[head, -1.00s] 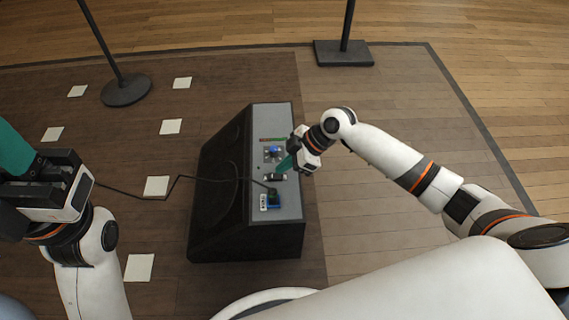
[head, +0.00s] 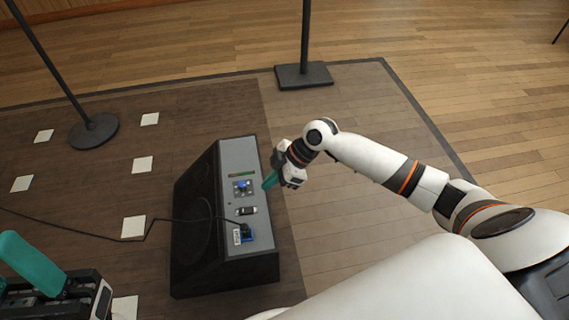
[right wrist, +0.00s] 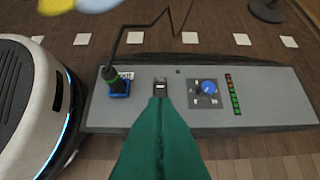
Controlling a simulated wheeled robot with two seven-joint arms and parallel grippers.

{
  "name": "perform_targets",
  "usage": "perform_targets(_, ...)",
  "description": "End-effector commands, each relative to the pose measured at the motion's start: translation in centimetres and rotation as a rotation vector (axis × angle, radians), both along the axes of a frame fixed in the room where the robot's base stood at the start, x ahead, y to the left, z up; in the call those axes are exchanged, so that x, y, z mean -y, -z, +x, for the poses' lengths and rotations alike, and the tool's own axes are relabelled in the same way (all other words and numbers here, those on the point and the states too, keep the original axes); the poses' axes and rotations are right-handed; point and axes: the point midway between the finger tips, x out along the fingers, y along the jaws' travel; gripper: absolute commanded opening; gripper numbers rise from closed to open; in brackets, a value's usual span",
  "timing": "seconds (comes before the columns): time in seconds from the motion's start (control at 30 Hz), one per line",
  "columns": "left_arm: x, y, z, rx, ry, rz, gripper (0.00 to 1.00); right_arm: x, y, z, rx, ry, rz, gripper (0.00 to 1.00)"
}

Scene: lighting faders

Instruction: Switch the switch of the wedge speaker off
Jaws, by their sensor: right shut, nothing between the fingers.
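The black wedge speaker (head: 195,215) stands on the floor with a grey panel on its right side. Its small black-and-white switch (head: 246,211) sits between a blue knob (head: 243,187) and a blue socket (head: 246,233) with a cable plugged in. In the right wrist view the switch (right wrist: 160,86) is just beyond my teal fingertips (right wrist: 160,101). I cannot tell its position for sure. My right gripper (head: 269,182) is shut and empty, at the panel's right edge, apart from the switch. My left gripper (head: 35,265) is partly cut off at lower left; its jaw opening is unclear.
A red-and-green level strip (right wrist: 233,94) lies beside the knob. A black cable (head: 150,232) runs left across the floor. Two stand bases, one round (head: 93,132) and one square (head: 303,75), are behind the speaker. Floor right of the speaker is clear.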

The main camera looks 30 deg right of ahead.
Motion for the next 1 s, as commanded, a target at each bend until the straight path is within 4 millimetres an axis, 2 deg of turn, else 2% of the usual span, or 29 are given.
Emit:
perform_targets(0.03, 0.0, -0.8, 0.0, 0.001, 0.000, 0.000, 0.46, 0.9, -0.9, -0.3, -0.002, 0.003, -0.003, 0.00)
perform_targets(0.1, 0.0, -1.0, -0.1, -0.002, 0.000, 0.000, 0.46, 1.7, -1.6, -0.5, -0.002, 0.002, -0.003, 0.00)
perform_targets(0.33, 0.0, -1.6, 0.0, 0.000, 0.000, -0.001, 0.46, 3.1, -2.5, -0.9, -0.002, 0.000, -0.001, 0.00)
perform_targets(0.87, 0.0, -1.5, 0.0, -0.001, 0.001, -0.001, 0.46, 3.2, -2.5, -0.9, -0.001, 0.001, 0.000, 0.00)
perform_targets(1.0, 0.0, -1.6, 0.0, 0.003, -0.001, -0.002, 0.46, 2.1, -2.5, -0.6, 0.034, 0.025, 0.019, 0.00)
